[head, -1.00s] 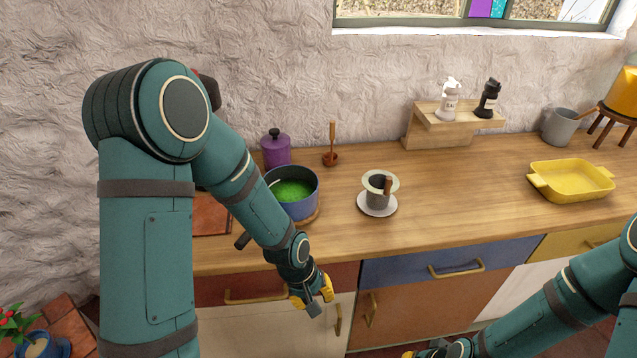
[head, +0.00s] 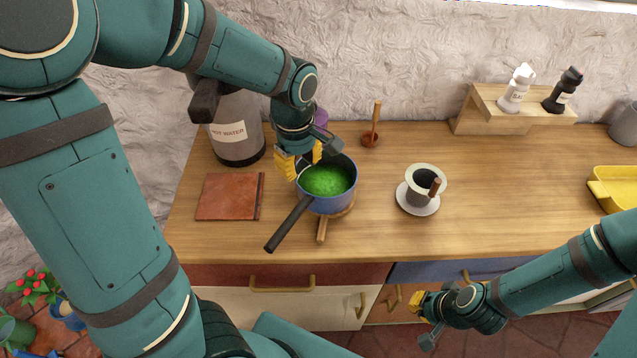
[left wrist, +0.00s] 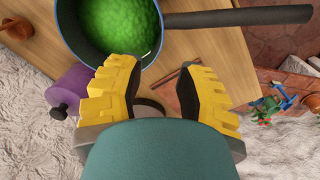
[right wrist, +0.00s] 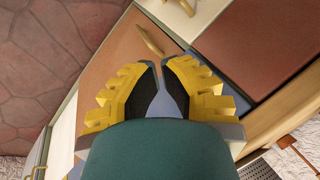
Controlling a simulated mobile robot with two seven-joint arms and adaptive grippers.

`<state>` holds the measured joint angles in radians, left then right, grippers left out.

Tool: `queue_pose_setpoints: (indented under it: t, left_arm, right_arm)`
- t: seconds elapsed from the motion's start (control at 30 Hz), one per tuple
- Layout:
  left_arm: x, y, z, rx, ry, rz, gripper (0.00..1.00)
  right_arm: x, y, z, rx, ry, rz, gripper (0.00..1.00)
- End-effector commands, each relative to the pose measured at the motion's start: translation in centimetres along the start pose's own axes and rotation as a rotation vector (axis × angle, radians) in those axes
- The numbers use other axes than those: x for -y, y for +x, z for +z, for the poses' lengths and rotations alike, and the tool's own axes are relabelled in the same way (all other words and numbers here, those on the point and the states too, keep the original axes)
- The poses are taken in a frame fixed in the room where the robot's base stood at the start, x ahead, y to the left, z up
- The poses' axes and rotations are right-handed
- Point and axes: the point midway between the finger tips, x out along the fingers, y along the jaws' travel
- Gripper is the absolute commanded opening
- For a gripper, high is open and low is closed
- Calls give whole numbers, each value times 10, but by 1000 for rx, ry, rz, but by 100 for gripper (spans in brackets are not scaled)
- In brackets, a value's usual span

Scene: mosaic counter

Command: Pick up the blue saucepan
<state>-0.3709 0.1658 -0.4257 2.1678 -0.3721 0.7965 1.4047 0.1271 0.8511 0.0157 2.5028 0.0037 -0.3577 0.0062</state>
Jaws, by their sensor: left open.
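The blue saucepan (head: 340,202) stands on a wooden trivet (head: 322,229) on the counter, with green contents. Its dark handle (head: 288,224) points toward the front left. In the left wrist view the saucepan (left wrist: 150,65) is at the top and its handle (left wrist: 240,18) runs off to the right. My left gripper (head: 300,162) is open and empty at the pan's back-left rim, above the counter. The left wrist view shows its yellow fingers (left wrist: 158,95) apart. My right gripper (head: 420,310) is low in front of the drawers; its fingers (right wrist: 160,75) are apart with nothing between them.
A hot-water urn (head: 236,130) and a terracotta board (head: 228,196) are left of the pan. A purple canister (head: 321,119) is behind it. A pour-over cup on a saucer (head: 417,207) stands to the right. A shaker shelf (head: 480,112) and yellow dish (head: 612,186) are further right.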

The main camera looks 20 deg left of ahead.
Motion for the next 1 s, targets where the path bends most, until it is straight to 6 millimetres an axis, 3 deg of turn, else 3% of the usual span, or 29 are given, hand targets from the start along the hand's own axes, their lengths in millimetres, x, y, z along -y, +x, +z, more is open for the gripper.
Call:
queue_pose_setpoints:
  t: [0.3, 0.63, 0.83, 1.0]
  left_arm:
    - [1, 60, 0, 1, -1, -4, 36]
    - [1, 84, 0, 1, 0, -2, 36]
    - [1, 116, 0, 1, 1, -5, 36]
    - [1, 130, 0, 1, 0, -2, 36]
  right_arm:
    - [-6, 15, 6, 13, -3, -1, 0]
    - [-8, 21, 9, 18, -6, -2, 0]
    - [-11, 29, 9, 18, -7, -2, 0]
    - [-12, 33, 9, 15, -7, -2, 0]
